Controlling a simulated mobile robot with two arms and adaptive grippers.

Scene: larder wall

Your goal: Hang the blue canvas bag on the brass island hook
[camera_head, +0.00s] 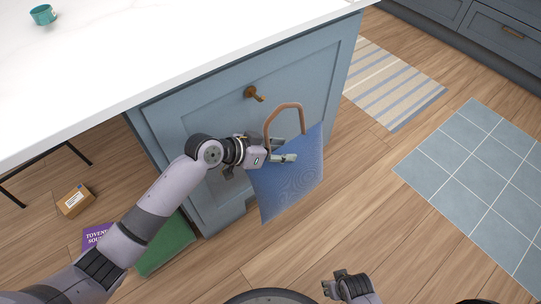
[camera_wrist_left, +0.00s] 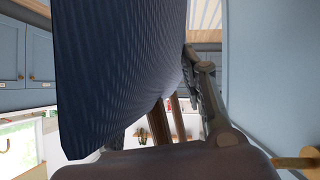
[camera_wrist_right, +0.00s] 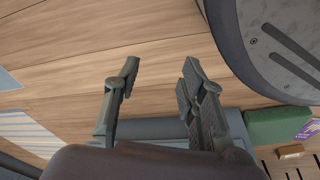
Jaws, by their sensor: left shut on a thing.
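The blue canvas bag (camera_head: 292,182) hangs in front of the island's end panel, its tan handle (camera_head: 284,106) arching up. My left gripper (camera_head: 284,158) is shut on the bag near its top edge, below the handle. The bag fills much of the left wrist view (camera_wrist_left: 120,70). The brass hook (camera_head: 254,93) is on the panel; the handle is apart from it, to its right and slightly lower in the picture. Brass, probably the hook (camera_wrist_left: 298,162), shows at the left wrist view's lower right. My right gripper (camera_wrist_right: 158,85) is open and empty, low near my base.
The blue island (camera_head: 190,105) has a white top (camera_head: 150,50) with a teal cup (camera_head: 43,14). A cardboard box (camera_head: 75,200), a purple packet (camera_head: 97,237) and a green item (camera_head: 168,243) lie on the floor at left.

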